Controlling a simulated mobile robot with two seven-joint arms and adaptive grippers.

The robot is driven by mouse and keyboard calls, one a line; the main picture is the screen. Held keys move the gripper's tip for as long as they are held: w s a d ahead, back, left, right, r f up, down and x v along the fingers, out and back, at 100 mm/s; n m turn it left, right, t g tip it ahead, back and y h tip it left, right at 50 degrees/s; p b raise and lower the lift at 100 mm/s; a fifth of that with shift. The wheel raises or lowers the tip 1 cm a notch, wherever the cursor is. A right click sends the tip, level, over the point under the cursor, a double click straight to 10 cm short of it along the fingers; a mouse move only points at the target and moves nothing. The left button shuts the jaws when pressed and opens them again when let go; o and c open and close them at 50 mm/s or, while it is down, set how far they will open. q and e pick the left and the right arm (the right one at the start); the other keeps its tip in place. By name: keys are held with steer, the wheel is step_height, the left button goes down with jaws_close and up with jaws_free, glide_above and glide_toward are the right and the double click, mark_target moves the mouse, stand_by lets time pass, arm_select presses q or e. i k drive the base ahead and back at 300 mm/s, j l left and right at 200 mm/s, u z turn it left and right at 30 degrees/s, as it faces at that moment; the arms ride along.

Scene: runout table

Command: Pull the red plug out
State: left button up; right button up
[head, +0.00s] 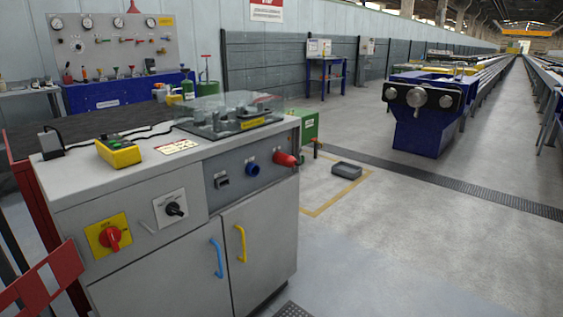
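The red plug (285,158) sits on the upper right of the grey cabinet's (160,255) front panel, sticking out toward the right front. Whatever it is seated in is hidden behind it. To its left on the same panel are a round blue socket or plug (252,169) and a small dark inlet (222,182). Neither of my grippers shows in the head view, and nothing is touching the red plug.
The cabinet top holds a yellow control box (119,154) with a cable and a clear-covered unit (228,117). A red-white barrier (45,285) stands at lower left. A grey tray (346,170) lies on the floor. Floor right of the cabinet is mostly clear.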

mark_target(286, 160)
steer(key=i+l+u, duration=0.1)
steer(key=u, duration=0.3)
steer(key=l+u, duration=0.1)
steer(key=u, duration=0.3)
steer(key=i+l+u, duration=0.1)
steer(key=u, duration=0.3)
steer(key=i+l+u, duration=0.1)
steer(key=l+u, duration=0.2)
steer(key=l, duration=0.25)
steer(key=l+u, duration=0.3)
steer(key=l, duration=0.3)
steer(key=l+u, duration=0.15)
steer(key=l, duration=0.6)
steer(key=l+u, duration=0.15)
steer(key=l, duration=0.65)
steer(key=k+l+u, duration=0.15)
steer(key=l, duration=0.6)
steer(key=k+l, duration=0.1)
steer(key=l, duration=1.25)
steer(key=k+l, duration=0.15)
steer(key=l, duration=0.55)
